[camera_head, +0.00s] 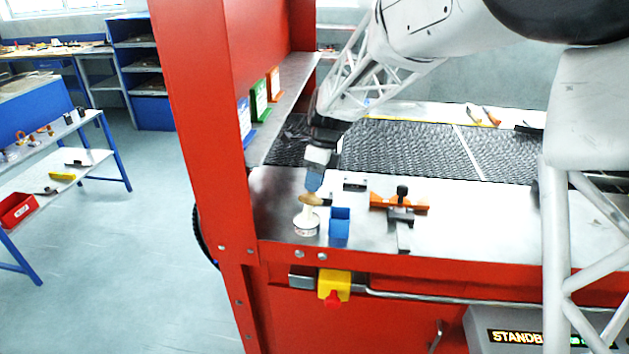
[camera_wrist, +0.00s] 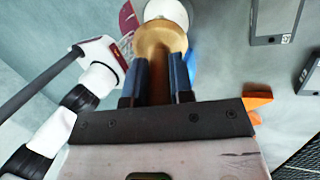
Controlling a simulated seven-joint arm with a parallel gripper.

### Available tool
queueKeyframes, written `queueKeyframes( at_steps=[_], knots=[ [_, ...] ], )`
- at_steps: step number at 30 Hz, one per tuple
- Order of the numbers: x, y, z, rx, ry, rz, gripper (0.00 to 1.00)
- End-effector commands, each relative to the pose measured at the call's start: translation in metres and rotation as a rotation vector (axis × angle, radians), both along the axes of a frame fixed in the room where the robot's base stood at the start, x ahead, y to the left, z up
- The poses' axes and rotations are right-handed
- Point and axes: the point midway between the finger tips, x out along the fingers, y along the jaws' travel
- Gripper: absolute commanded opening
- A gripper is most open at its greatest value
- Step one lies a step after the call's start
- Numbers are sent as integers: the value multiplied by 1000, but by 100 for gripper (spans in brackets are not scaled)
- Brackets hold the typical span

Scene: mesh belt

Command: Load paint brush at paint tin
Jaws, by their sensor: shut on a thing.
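My gripper (camera_head: 313,188), with blue fingers, points down near the front left of the bench. It is shut on a tan, wood-coloured handle (camera_head: 310,199), which I take as the paint brush's. In the wrist view the tan handle (camera_wrist: 160,45) lies between the two blue fingers (camera_wrist: 159,80). A white, tapering body (camera_head: 307,214) shows directly below the handle, with a wider, marked base standing at the bench. I cannot tell where brush ends and paint tin begins. In the wrist view a white round part (camera_wrist: 166,10) sits beyond the handle. The bristles are not clearly visible.
A blue open box (camera_head: 339,224) stands just right of the white body. An orange bracket (camera_head: 415,207) with dark and grey parts lies further right. A red post (camera_head: 205,130) rises at left. The dark mesh belt (camera_head: 400,145) runs behind. The bench's right part is clear.

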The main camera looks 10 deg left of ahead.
Motion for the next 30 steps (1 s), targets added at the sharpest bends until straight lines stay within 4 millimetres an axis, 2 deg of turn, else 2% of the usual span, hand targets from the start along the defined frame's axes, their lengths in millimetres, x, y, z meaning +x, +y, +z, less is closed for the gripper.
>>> queueKeyframes(
  at_steps=[30],
  knots=[
    [0,0,-9,0,0,0,0]
  ],
)
